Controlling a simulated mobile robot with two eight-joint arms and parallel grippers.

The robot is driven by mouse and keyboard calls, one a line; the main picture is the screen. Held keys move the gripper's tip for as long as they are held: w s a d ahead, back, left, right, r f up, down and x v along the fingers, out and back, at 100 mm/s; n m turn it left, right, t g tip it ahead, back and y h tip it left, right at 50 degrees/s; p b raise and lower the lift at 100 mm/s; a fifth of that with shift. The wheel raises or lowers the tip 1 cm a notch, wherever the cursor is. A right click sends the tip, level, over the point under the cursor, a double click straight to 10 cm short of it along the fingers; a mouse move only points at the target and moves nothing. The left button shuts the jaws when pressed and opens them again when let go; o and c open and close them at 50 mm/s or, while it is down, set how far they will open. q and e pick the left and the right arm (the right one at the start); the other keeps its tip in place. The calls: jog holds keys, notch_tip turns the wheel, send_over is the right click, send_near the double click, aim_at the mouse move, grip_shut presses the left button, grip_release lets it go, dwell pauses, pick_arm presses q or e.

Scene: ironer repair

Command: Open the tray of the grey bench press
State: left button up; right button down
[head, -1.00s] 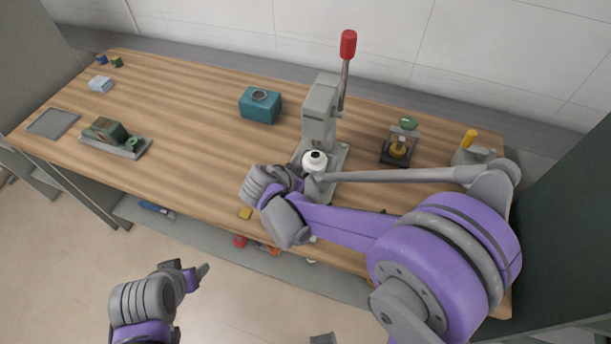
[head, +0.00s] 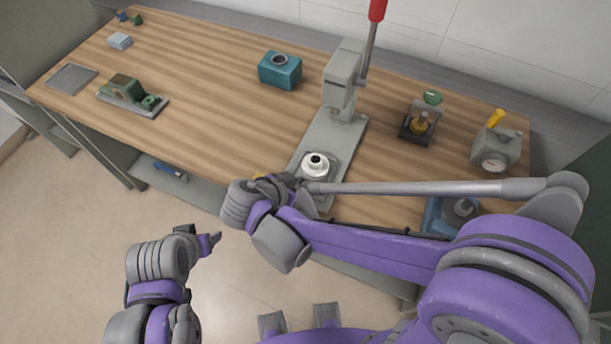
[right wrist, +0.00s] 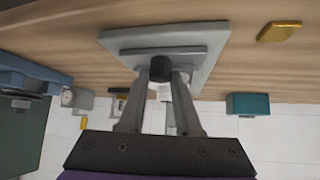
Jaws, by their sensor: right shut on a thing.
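The grey bench press (head: 346,76) stands on the wooden bench, with a red-tipped lever (head: 377,12) rising at its right. Its tray (head: 306,174) carries a white ring-shaped part (head: 315,164) and sits toward the bench's front edge, clear of the press column. My right gripper (head: 290,181) is at the tray's front. In the right wrist view, its fingers (right wrist: 160,80) are shut on a black knob (right wrist: 160,67) at the edge of the grey tray plates. My left gripper (head: 213,243) hangs empty in front of the bench; its finger gap is unclear.
A teal box (head: 280,71) stands left of the press. A small fixture with a yellow part (head: 420,122) and a grey gauge box (head: 496,146) stand to the right. A green device (head: 130,94) and a flat grey tray (head: 72,78) lie left. The bench middle is clear.

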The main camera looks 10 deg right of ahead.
jog(key=c, duration=0.6)
grip_release()
jog(key=v, duration=1)
jog(key=shift+a+r, duration=0.25)
jog(key=shift+r, duration=0.1)
jog(key=shift+s, duration=0.1)
jog(key=s+d+f+n+y, duration=0.1)
jog(key=d+f+n+y, duration=0.1)
jog(key=d, duration=0.3)
jog(key=s+d+f+n+g+y, duration=0.1)
jog(key=s+d+n+y, duration=0.1)
jog(key=d+n, duration=0.2)
jog(key=s+d+f+n+y, duration=0.1)
jog(key=d+f+n+y, duration=0.1)
jog(key=d, duration=0.5)
jog(key=shift+s+d+f+n, duration=0.2)
jog(key=shift+s+f+n, duration=0.1)
jog(key=shift+s+n, duration=0.1)
jog(key=shift+s+d+n+t+y, duration=0.1)
jog(key=shift+d+n+t+y, duration=0.25)
jog(key=shift+d+n, duration=0.2)
